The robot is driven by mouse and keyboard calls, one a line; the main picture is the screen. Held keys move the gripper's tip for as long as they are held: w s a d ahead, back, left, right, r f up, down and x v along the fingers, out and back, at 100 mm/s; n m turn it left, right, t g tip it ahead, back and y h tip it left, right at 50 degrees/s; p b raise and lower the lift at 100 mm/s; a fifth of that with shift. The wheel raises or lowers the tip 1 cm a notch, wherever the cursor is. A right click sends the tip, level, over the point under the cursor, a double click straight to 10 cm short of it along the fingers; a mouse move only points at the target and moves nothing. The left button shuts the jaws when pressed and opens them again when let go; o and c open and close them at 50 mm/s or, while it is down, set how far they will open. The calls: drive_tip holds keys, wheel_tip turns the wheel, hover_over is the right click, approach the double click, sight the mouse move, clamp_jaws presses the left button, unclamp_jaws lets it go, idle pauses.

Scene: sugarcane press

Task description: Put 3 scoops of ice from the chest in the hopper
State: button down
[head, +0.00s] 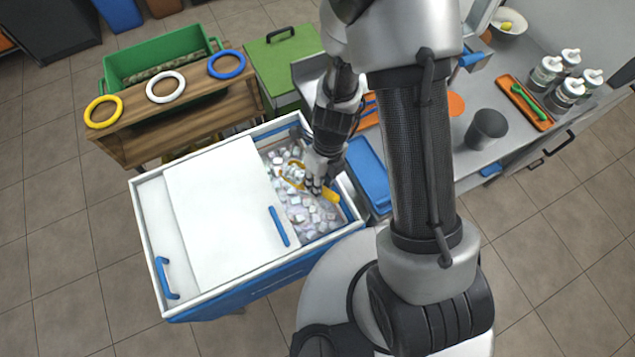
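The ice chest (150,240) is a white and blue box. Its white lid (215,205) covers the left part, and the right part is open on loose ice cubes (312,222). A yellow scoop (332,194) is at the ice inside the opening, with several cubes in its bowl. My gripper (316,188) reaches down into the opening and appears shut on the scoop's handle, though the fingers are small and partly hide it. I cannot make out the hopper; my arm covers part of the counter.
A blue lid or box (368,170) stands close to the chest's right side. A wooden stand (180,125) with yellow, white and blue rings is behind it, near a green bin (155,58).

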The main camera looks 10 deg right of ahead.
sight(326, 192)
drive_tip(key=shift+s+r, duration=0.1)
drive_tip(key=shift+r, duration=0.45)
drive_tip(key=shift+d+f+b, duration=0.1)
drive_tip(key=shift+d+b, duration=0.05)
drive_tip(key=shift+b, duration=0.25)
drive_tip(key=b, duration=0.1)
drive_tip(key=s+t+b, duration=0.1)
drive_tip(key=b, duration=0.1)
drive_tip(key=shift+d+r+y, duration=0.25)
drive_tip(key=shift+d+y, duration=0.05)
drive_tip(key=shift+y, duration=0.1)
drive_tip(key=r+b, duration=0.1)
drive_tip(key=b, duration=0.2)
drive_tip(key=shift+s+d+t, duration=0.3)
drive_tip(key=shift+s+d, duration=0.05)
drive_tip(key=shift+s, duration=0.05)
drive_tip(key=shift+r+y+b, duration=0.1)
drive_tip(key=shift+y+b, duration=0.3)
drive_tip(key=shift+b, duration=0.45)
drive_tip(key=shift+r+t+b, duration=0.1)
drive_tip(key=shift+t+b, duration=0.2)
drive_tip(key=shift+b, duration=0.4)
drive_tip(key=shift+s+d+r+b, duration=0.4)
drive_tip(key=shift+s+b, duration=0.15)
drive_tip(key=shift+b, duration=1.2)
drive_tip(key=shift+a, duration=0.1)
